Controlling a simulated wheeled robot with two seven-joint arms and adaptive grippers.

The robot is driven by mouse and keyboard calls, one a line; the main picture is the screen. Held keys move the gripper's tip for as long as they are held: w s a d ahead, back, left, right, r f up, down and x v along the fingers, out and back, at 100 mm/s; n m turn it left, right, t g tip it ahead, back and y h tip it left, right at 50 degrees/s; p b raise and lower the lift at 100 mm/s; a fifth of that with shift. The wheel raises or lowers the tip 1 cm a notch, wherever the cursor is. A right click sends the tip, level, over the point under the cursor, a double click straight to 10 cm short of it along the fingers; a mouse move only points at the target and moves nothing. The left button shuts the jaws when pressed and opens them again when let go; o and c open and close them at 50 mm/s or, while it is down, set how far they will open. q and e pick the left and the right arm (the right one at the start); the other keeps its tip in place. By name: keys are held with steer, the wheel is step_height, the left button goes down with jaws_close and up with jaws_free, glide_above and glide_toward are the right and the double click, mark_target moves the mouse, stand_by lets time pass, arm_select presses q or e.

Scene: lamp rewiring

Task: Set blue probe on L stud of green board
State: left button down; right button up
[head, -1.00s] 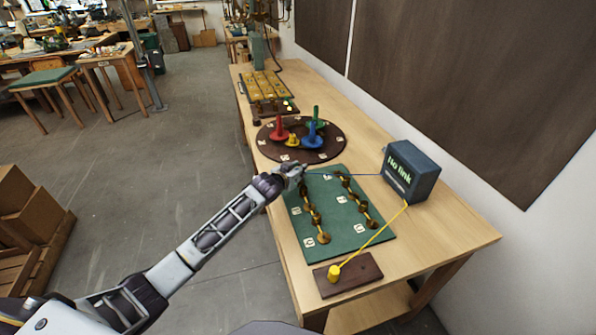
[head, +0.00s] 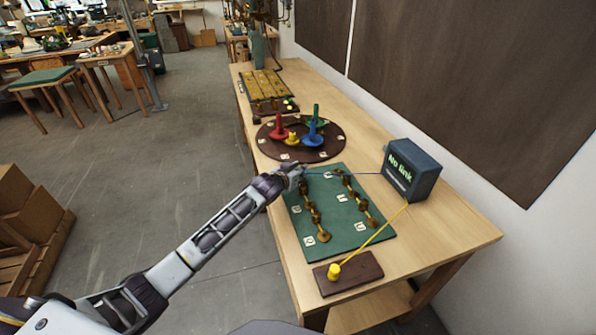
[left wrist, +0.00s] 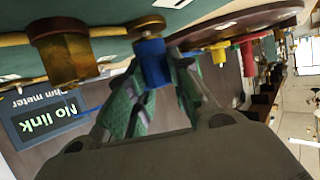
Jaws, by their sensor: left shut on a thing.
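The green board (head: 331,230) lies on the bench with two rows of brass studs and small white letter tags, too small to read surely. My left gripper (head: 296,172) is at the board's far left corner, over the far end of the left row. In the left wrist view, which is upside down, my left gripper (left wrist: 150,85) is shut on the blue probe (left wrist: 152,62). The probe's end is at a brass stud (left wrist: 146,25); whether it touches, I cannot tell. A thin blue wire runs to the meter. My right gripper is not in view.
The meter (head: 411,170) reads "No link" at the board's right. A round brown board (head: 325,150) with coloured pegs lies just behind.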

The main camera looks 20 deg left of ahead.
arm_select(q)
steer(key=shift+f, duration=0.2)
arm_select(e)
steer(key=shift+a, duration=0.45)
arm_select(q)
steer(key=shift+f, duration=0.15)
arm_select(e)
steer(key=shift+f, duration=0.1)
arm_select(q)
steer(key=c, duration=1.5)
jaws_free()
steer(key=shift+o, duration=1.6)
steer(key=v, duration=1.2)
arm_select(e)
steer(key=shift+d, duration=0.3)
